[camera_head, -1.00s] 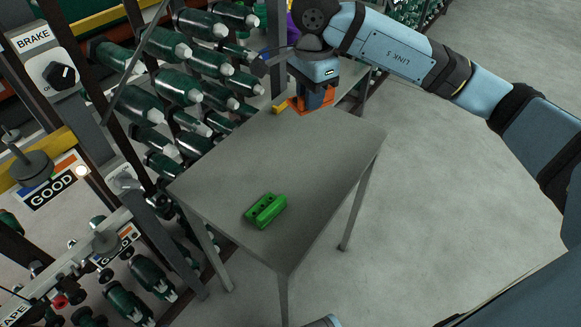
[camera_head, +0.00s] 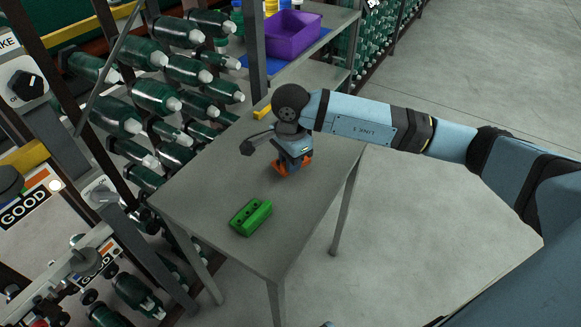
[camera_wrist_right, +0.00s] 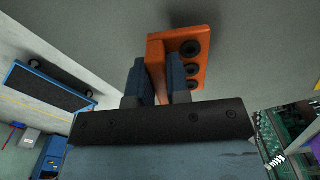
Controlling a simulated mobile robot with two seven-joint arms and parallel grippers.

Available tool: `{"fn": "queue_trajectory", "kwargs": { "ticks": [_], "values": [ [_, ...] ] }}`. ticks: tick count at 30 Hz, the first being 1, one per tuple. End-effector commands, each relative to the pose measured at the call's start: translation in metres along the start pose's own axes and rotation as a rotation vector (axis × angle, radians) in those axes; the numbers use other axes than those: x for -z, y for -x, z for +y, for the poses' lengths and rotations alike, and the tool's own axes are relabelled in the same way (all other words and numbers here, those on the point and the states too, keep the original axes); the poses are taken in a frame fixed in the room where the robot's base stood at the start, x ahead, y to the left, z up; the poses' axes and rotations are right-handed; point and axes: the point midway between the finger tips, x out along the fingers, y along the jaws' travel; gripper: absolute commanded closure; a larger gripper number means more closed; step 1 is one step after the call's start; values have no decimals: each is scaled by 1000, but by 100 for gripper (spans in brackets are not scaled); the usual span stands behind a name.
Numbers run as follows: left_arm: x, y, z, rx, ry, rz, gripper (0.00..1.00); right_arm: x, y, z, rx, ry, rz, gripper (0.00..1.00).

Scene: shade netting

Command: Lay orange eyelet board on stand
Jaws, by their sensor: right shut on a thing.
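The orange eyelet board (camera_head: 291,167) is in my right gripper (camera_head: 292,158), over the grey stand (camera_head: 215,182). In the right wrist view the orange board (camera_wrist_right: 193,60) shows a flat plate with a row of black eyelets and a rib. My right gripper (camera_wrist_right: 158,85) is shut on that rib. The grey surface is close behind the board, but I cannot tell whether they touch. My gripper hides part of the board in the head view. My left gripper is not in view.
A green block (camera_head: 250,217) with dark holes lies on the stand's near part. A yellow piece (camera_head: 262,112) is at the stand's far left edge. A purple bin (camera_head: 291,34) sits on a shelf beyond. A rack of dark green bobbins (camera_head: 155,97) lines the left side.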

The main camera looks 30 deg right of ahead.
Motion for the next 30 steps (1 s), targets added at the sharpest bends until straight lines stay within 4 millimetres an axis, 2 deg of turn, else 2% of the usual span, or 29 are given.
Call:
{"fn": "queue_trajectory", "kwargs": {
  "ticks": [1,4,15,16,18,19,26,30],
  "values": [
    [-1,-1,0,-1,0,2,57,0,-11,1,-3,0,-1,100],
    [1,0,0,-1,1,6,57,0,-21,0,-1,0,0,100],
    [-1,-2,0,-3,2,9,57,0,-26,0,0,0,0,100],
    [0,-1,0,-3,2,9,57,0,-24,0,0,0,0,77],
    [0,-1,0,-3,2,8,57,0,-24,0,0,0,0,61],
    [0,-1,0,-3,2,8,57,0,-24,0,0,0,0,58],
    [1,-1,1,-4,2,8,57,0,-24,0,0,0,0,58],
    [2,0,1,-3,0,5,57,0,-16,0,2,0,0,58]
  ]
}}
